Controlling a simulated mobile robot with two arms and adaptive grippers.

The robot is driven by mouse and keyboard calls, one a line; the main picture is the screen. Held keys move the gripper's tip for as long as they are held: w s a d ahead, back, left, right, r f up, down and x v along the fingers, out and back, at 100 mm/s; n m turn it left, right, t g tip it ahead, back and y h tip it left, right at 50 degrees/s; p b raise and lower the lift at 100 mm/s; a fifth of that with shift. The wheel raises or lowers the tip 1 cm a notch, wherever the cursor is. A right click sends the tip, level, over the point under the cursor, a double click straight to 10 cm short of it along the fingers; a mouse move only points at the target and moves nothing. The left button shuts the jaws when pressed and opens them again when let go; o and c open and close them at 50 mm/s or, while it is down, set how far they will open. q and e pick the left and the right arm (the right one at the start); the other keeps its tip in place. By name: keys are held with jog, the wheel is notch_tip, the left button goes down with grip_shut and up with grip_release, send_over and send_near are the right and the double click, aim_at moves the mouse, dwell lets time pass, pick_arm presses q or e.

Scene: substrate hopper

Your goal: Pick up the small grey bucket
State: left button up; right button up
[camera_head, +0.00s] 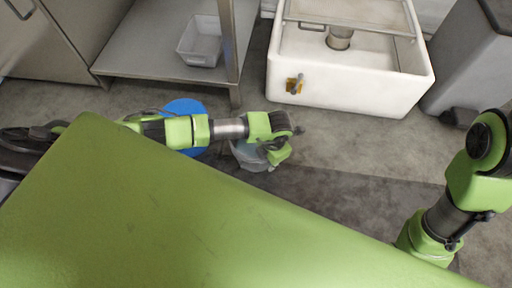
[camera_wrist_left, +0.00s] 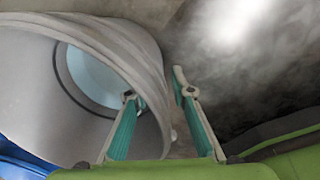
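The small grey bucket (camera_head: 247,157) stands on the floor, partly hidden beneath my left arm in the head view. In the left wrist view the grey bucket (camera_wrist_left: 30,85) fills the left side, with its round mouth and pale blue inside visible. My left gripper (camera_head: 277,148) is at the bucket's right side in the head view. In the wrist view the left gripper (camera_wrist_left: 155,84) is open, its teal-padded fingers apart. The bucket's rim and wall appear between them, one finger over the mouth and one outside. Contact cannot be told. My right gripper is not in view.
A blue round object (camera_head: 186,108) is on the floor left of the bucket, partly under my arm. A metal shelf (camera_head: 150,50) holds a grey bin (camera_head: 200,42). A white sink (camera_head: 340,85) and a grey container (camera_head: 468,60) stand behind. Floor to the right is clear.

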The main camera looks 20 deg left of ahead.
pick_arm(q)
jog(key=shift+f, duration=0.15)
jog(key=shift+c, duration=0.3)
grip_shut()
jog(key=shift+w, duration=0.1)
jog(key=shift+r, duration=0.2)
